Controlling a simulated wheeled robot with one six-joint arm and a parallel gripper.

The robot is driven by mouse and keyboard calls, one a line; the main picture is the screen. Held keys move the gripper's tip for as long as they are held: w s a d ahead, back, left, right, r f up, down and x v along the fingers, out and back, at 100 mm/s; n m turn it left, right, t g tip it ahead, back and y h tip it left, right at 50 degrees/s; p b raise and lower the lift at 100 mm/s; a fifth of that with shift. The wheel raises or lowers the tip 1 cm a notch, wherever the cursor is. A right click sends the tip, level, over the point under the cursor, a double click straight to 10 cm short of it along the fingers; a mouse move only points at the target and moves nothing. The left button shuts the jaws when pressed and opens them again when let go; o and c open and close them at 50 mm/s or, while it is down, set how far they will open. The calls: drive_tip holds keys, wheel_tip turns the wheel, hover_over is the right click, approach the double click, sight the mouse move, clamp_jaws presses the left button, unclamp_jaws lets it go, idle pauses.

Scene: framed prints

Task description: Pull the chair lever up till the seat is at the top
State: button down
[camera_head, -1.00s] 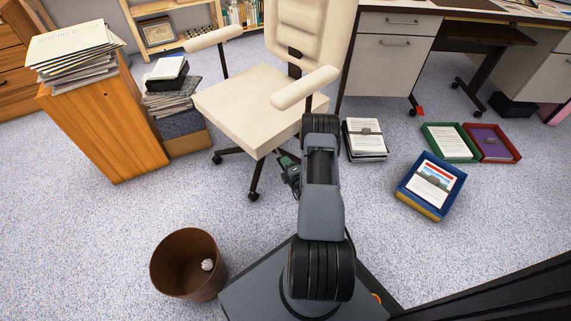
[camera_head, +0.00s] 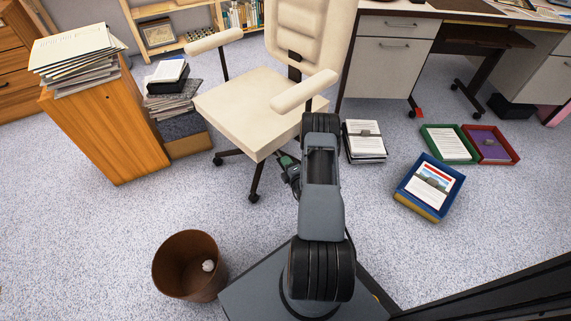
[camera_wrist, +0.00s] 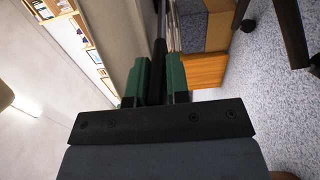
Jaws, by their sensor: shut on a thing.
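The cream office chair stands ahead of my arm, its seat (camera_head: 245,105) level and its armrests and backrest above it. In the wrist view my gripper (camera_wrist: 157,85) has its two green fingers on either side of a dark lever (camera_wrist: 160,48) and is shut on it. The pale side of the seat (camera_wrist: 122,40) is close beside the lever. In the head view my gripper (camera_head: 287,164) is small beside my arm, under the near right edge of the seat. The lever is hidden there by my arm and the seat.
A brown waste bin (camera_head: 172,266) stands at the front left. A wooden cabinet (camera_head: 105,135) and paper stacks are left of the chair. A paper pile (camera_head: 364,141) and coloured trays (camera_head: 430,187) lie on the floor at right. A desk (camera_head: 388,65) stands behind.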

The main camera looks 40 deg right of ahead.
drive_tip(key=shift+w+r+p, duration=0.1)
drive_tip(key=shift+r+p, duration=3.6)
drive_tip(key=shift+r, duration=1.35)
drive_tip(key=c, duration=1)
unclamp_jaws()
drive_tip(key=shift+f, duration=0.15)
drive_tip(key=s, duration=0.4)
drive_tip(key=s+a+p, duration=0.1)
drive_tip(key=s, duration=0.4)
drive_tip(key=s+a+p, duration=0.1)
drive_tip(key=s, duration=0.3)
drive_tip(key=shift+s, duration=0.4)
